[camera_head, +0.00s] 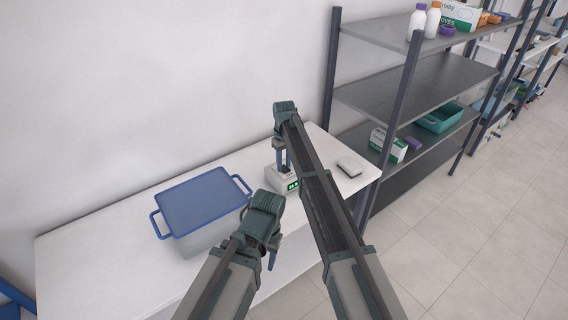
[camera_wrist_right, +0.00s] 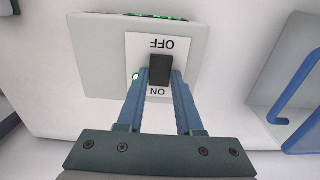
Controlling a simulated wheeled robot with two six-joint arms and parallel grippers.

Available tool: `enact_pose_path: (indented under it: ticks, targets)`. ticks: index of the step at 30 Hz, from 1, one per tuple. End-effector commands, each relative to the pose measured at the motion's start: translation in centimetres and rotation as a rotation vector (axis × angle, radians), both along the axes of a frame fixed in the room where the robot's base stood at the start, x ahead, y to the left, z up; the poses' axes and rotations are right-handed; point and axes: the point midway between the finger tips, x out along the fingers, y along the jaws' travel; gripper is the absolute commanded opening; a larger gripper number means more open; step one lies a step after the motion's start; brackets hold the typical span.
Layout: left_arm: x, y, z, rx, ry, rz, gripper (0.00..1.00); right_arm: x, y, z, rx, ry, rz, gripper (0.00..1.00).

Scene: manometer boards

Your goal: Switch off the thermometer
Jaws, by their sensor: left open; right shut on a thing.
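The thermometer (camera_head: 285,183) is a small pale box on the white table, with a lit green display on its front. In the right wrist view its top (camera_wrist_right: 100,55) carries a white plate with a black switch (camera_wrist_right: 160,68) between the upside-down labels OFF and ON. A green light (camera_wrist_right: 136,76) glows beside the switch. My right gripper (camera_wrist_right: 159,78) reaches down from above and is shut on the black switch, one finger on each side. I cannot tell which way the switch is set. My left gripper (camera_head: 270,252) is open and empty near the table's front edge.
A grey bin with a blue lid (camera_head: 205,200) and side handles stands left of the thermometer. A small pale flat object (camera_head: 350,167) lies to its right. Metal shelves (camera_head: 415,90) with bottles and boxes stand at the right. The table's left part is clear.

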Motion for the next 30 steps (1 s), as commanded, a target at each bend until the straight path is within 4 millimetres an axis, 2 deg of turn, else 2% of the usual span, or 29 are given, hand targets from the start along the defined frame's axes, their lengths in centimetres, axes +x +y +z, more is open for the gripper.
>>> enact_pose_path:
  ticks: [6, 16, 26, 27, 30]
  targets:
    - [0.0, 0.0, -0.1, 0.0, 0.0, 0.0, 0.5, -0.2, -0.1, 0.0, 0.011, -0.015, 0.0, 0.0]
    - [0.0, 0.0, -0.8, 0.0, 0.0, 0.0, 0.5, -0.9, -0.6, -0.2, 0.143, -0.195, 0.0, 0.0]
    - [0.0, 0.0, -0.8, 0.0, 0.0, 0.0, 0.5, -0.7, -0.5, 0.0, 0.153, -0.21, 0.0, 0.0]
    - [0.0, 0.0, -0.8, 0.0, 0.0, 0.0, 0.5, -0.7, -0.5, 0.0, 0.153, -0.21, 0.0, 0.4]
    - [0.0, 0.0, -0.8, 0.0, 0.0, 0.0, 0.5, -0.7, -0.5, 0.0, 0.152, -0.21, 0.0, 0.58]
